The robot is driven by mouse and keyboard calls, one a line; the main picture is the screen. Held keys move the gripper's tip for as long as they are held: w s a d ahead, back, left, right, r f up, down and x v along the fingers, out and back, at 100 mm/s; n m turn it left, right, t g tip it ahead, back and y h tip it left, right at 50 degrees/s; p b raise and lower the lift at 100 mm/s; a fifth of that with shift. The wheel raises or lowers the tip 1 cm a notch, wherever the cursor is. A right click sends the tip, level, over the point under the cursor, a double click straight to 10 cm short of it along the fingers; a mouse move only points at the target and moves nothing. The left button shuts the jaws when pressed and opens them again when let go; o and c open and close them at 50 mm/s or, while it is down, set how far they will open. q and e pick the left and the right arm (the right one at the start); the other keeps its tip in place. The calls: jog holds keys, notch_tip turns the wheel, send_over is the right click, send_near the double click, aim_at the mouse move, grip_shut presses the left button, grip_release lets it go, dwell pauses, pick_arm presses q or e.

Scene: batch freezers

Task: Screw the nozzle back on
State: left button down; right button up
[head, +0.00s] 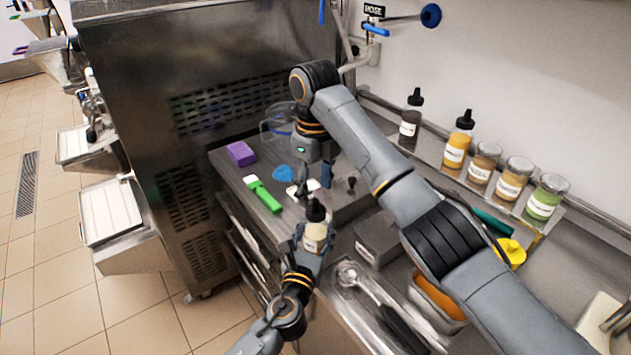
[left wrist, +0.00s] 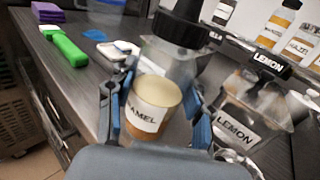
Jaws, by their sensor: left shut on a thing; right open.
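My left gripper (head: 312,232) is shut around the body of a clear squeeze bottle (head: 315,229). In the left wrist view the bottle (left wrist: 155,98) holds tan sauce, and its label reads "...AMEL". A black nozzle cap (left wrist: 183,24) sits at the bottle's top; I cannot tell whether it is threaded tight. It also shows in the head view (head: 316,210). The bottle is roughly upright in front of the counter edge. My right gripper (head: 314,184) is open and points down over the counter, just above and behind the nozzle, apart from it.
A green-handled scraper (head: 264,196), a purple block (head: 241,153) and a clear jug (head: 279,122) are on the counter (head: 232,176). A small black item (head: 351,184) stands right of my right gripper. Bottles and jars (head: 481,165) line the wall shelf. A container labelled LEMON (left wrist: 237,122) is close at right.

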jog(key=n, duration=0.3)
jog(key=shift+r, duration=0.25)
jog(key=n, duration=0.4)
jog(key=shift+a+r+n, duration=0.15)
jog(key=shift+n, duration=0.25)
jog(key=n, duration=0.4)
jog(key=shift+w+a+r, duration=0.1)
jog(key=shift+r, duration=0.1)
jog(key=n, duration=0.4)
jog(key=shift+r, duration=0.15)
jog(key=n, duration=0.4)
jog(key=shift+a+r+n, duration=0.1)
jog(key=shift+n, duration=0.2)
jog(key=n, duration=0.4)
jog(key=shift+r, duration=0.15)
jog(key=n, duration=0.6)
jog(key=shift+r, duration=0.15)
jog(key=n, duration=0.6)
jog(key=shift+r+n, duration=0.15)
jog(key=shift+n, duration=0.15)
jog(key=n, duration=0.6)
jog(key=shift+r, duration=0.1)
jog(key=n, duration=0.6)
jog(key=shift+d, duration=0.3)
jog(key=n, duration=0.6)
jog(key=shift+s+d+r, duration=0.1)
jog(key=shift+s+d, duration=0.05)
jog(key=shift+s, duration=0.05)
